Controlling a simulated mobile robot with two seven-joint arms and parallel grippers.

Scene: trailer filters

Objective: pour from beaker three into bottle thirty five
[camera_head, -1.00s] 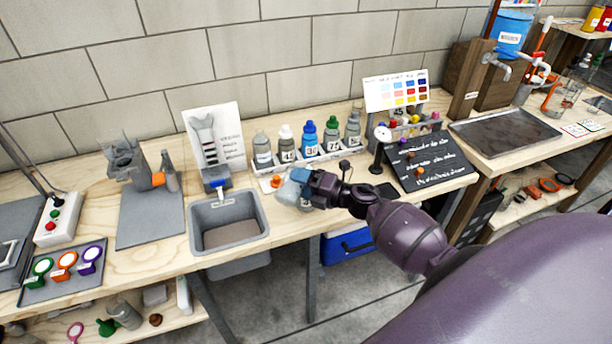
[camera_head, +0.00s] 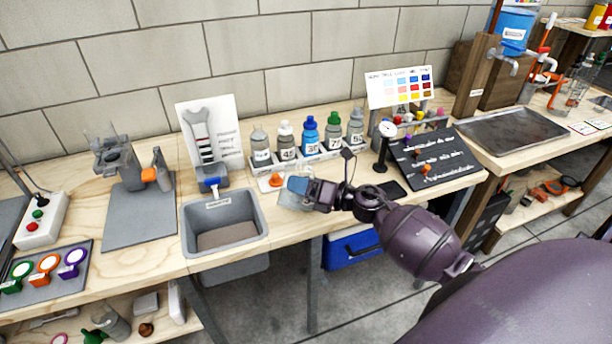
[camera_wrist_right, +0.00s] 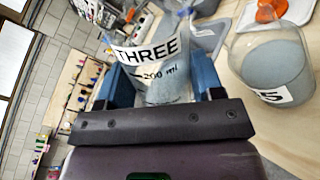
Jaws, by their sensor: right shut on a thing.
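My right gripper (camera_head: 303,190) is shut on a clear beaker labelled THREE (camera_wrist_right: 152,62), also marked 200 ml. In the right wrist view its blue fingers (camera_wrist_right: 160,82) stand on both sides of the beaker. A rounded clear vessel (camera_wrist_right: 272,62) with grey contents stands just right of the beaker there, apart from it. Its cut-off label ends in 5, so I cannot tell its full number. In the head view a blue bottle (camera_head: 310,138) in the rack has a label that seems to read 35. My left gripper is out of view.
An orange stopper (camera_head: 276,181) lies on a white card near my right gripper. A grey sink (camera_head: 263,222) is to the left. The white rack (camera_head: 262,170) holds several bottles behind.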

